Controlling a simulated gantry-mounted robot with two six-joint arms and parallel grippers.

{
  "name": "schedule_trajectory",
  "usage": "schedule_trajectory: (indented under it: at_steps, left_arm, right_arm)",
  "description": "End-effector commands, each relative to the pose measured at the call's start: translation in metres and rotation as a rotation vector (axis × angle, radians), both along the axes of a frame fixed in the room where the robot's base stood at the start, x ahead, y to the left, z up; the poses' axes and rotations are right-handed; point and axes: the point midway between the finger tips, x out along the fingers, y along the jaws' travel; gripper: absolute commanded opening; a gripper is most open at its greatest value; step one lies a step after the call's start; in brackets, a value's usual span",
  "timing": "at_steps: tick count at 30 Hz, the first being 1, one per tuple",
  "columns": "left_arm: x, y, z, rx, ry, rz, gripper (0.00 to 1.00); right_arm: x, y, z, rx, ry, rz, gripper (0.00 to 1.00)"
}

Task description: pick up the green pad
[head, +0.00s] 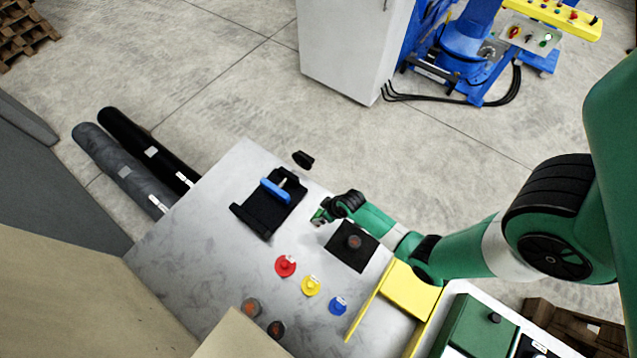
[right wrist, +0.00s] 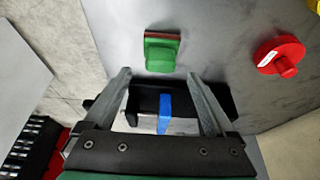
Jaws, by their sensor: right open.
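The green pad (right wrist: 162,50) shows in the right wrist view, on the grey surface just beyond the fingertips. It is a small green block with a reddish edge along its top. My right gripper (right wrist: 158,75) is open, with its two fingers apart and nothing visibly held between them. The pad lies ahead of the gap between the fingertips; I cannot tell whether they touch it. In the head view my right gripper (head: 322,213) is low over the table's right side, and I cannot clearly separate the pad from it there. My left gripper is out of view.
A black fixture with a blue handle (head: 275,191) stands left of the gripper. A black square plate with a knob (head: 353,242) is close on its right. Red (head: 285,266), yellow (head: 311,286) and blue (head: 338,306) knobs are nearer.

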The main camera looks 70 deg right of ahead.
Motion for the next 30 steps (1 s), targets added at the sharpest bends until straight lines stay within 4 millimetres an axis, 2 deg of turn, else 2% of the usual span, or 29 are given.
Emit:
schedule_trajectory:
  at_steps: [2,11,19,20,30]
  left_arm:
    - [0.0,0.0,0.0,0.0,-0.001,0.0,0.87]
    - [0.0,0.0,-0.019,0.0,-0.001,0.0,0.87]
    - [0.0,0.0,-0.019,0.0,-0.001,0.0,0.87]
    - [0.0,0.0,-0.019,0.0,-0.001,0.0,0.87]
    - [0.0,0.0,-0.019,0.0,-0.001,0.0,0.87]
  right_arm:
    - [0.001,0.0,-0.001,0.0,0.0,0.0,0.9]
    - [0.017,-0.006,-0.042,0.0,0.0,0.001,0.9]
    - [0.019,-0.006,-0.045,-0.001,-0.001,0.001,0.9]
    - [0.019,-0.006,-0.045,-0.001,-0.001,0.001,0.86]
    - [0.019,-0.006,-0.045,-0.001,-0.001,0.001,0.25]
